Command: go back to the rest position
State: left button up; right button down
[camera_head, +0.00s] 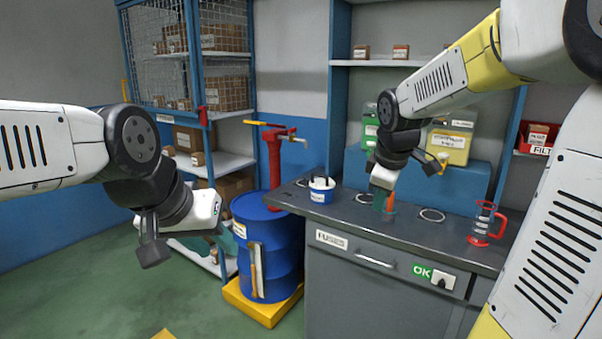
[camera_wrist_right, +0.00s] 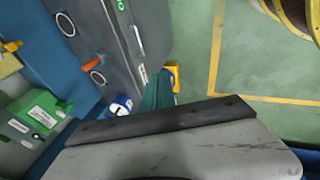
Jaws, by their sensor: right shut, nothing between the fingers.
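My left gripper (camera_head: 226,242) hangs in front of the shelf unit, left of the blue drum, with its teal fingers pointing down and to the right. Whether its fingers are apart is too small to tell. My right gripper (camera_head: 381,205) is above the workbench, its teal fingers beside an orange cone-shaped item (camera_head: 391,202). In the right wrist view the right gripper (camera_wrist_right: 160,82) is shut and empty, and the orange item (camera_wrist_right: 92,64) stands apart from it.
The grey workbench (camera_head: 335,213) holds a blue-and-white tub (camera_head: 321,190), ring holders (camera_head: 432,215) and a red-handled jug (camera_head: 484,222). A blue drum (camera_head: 284,243) with a red pump (camera_head: 275,160) stands on a yellow base. The green floor (camera_head: 100,275) at left is clear.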

jog(key=s+a+m+y, duration=0.1)
jog(key=s+a+m, duration=0.1)
jog(key=s+m, duration=0.3)
jog(key=s+a+r+m+t+y, duration=0.1)
jog(key=s+m, duration=0.5)
jog(key=s, duration=0.8)
jog(key=shift+a+r, duration=0.15)
jog(key=shift+a, duration=0.4)
jog(key=shift+s+d, duration=0.1)
jog(key=shift+d, duration=0.05)
